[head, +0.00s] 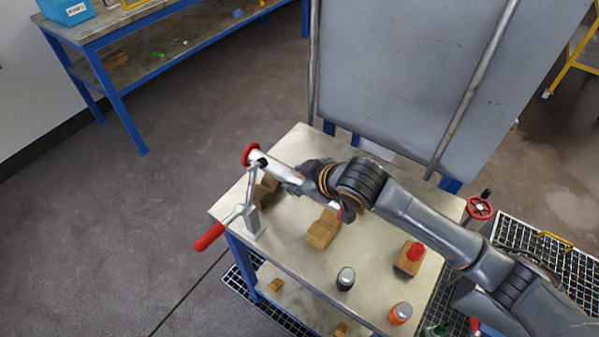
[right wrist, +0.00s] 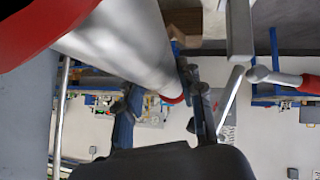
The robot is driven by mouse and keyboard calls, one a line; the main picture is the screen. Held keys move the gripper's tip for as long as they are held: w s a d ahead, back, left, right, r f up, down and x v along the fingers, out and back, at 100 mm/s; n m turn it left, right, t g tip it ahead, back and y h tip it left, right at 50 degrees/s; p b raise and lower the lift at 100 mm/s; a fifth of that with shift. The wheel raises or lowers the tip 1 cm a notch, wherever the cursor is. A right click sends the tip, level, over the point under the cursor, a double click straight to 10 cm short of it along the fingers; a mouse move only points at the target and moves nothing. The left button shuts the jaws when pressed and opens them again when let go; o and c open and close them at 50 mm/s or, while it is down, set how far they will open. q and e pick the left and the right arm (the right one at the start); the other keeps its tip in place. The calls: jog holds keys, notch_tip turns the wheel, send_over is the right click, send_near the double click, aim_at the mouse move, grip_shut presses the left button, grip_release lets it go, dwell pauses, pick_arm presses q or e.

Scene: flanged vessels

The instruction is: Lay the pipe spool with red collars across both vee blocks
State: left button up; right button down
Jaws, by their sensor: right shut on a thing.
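The pipe spool, a silver pipe (head: 268,166) with red collars, lies in my right gripper (head: 303,181), which is shut around it. I cannot tell whether the spool touches the blocks. In the right wrist view the pipe (right wrist: 125,45) runs down from a large red collar (right wrist: 45,25). My left gripper is not in view.
A clamp with a red handle (head: 209,238) stands at the table's left edge, close beside the spool. A wooden block with a red top (head: 410,257), a dark canister (head: 346,279) and an orange one (head: 400,313) stand on the metal table (head: 290,247). A grey panel (head: 400,80) rises behind.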

jog(key=shift+r, duration=0.2)
jog(key=shift+r+p, duration=0.1)
jog(key=shift+p, duration=0.5)
jog(key=shift+f+b, duration=1.6)
jog(key=shift+f, duration=2.1)
jog(key=shift+f, duration=0.5)
